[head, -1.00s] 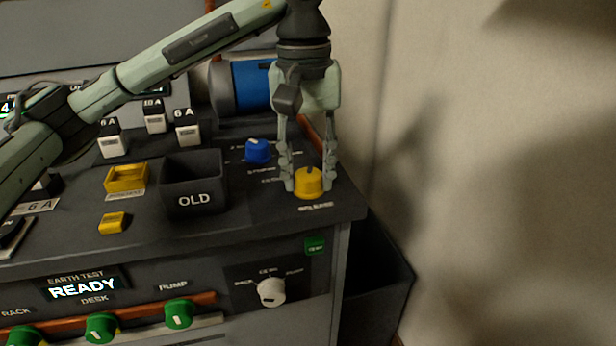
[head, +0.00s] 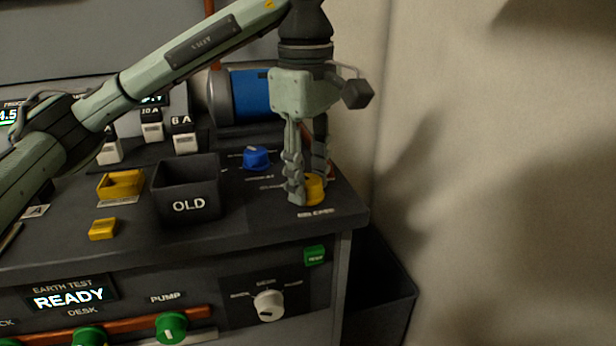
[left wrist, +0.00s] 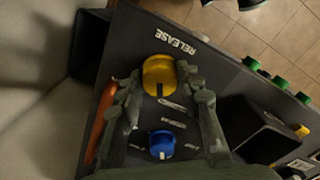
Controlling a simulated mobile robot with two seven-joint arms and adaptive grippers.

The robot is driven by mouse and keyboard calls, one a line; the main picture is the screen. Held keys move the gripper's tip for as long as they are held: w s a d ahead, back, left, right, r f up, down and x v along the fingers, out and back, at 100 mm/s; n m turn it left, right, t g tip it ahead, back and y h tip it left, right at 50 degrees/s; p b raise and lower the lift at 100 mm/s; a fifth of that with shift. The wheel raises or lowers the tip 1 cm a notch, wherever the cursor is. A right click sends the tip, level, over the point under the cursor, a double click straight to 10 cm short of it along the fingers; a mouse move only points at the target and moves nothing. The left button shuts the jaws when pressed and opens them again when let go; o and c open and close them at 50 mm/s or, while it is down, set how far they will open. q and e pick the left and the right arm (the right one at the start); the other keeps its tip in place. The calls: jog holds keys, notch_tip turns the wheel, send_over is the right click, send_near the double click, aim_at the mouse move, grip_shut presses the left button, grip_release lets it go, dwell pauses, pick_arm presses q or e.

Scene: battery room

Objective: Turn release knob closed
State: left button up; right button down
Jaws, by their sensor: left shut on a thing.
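The yellow release knob (head: 315,188) is on the bench top near its front right corner, partly hidden by my fingers in the head view. In the left wrist view the yellow knob (left wrist: 159,76) shows a dark pointer line and the word RELEASE beside it. My left gripper (head: 308,190) points down and is shut on the knob, with one finger on either side. It also shows in the left wrist view (left wrist: 158,80). My right gripper is not in view.
A blue knob (head: 257,157) stands behind and left of the yellow knob. A black OLD bin (head: 186,190) is to the left, with a yellow tray (head: 120,184) beyond it. A white selector (head: 268,305) and green button (head: 314,255) are on the front panel.

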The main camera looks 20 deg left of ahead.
aim_at(308, 181)
pick_arm(q)
jog(key=shift+n, duration=1.6)
jog(key=o, duration=1.2)
jog(key=shift+c, duration=0.2)
notch_tip(308, 181, up, 12)
jog(key=shift+s, duration=0.15)
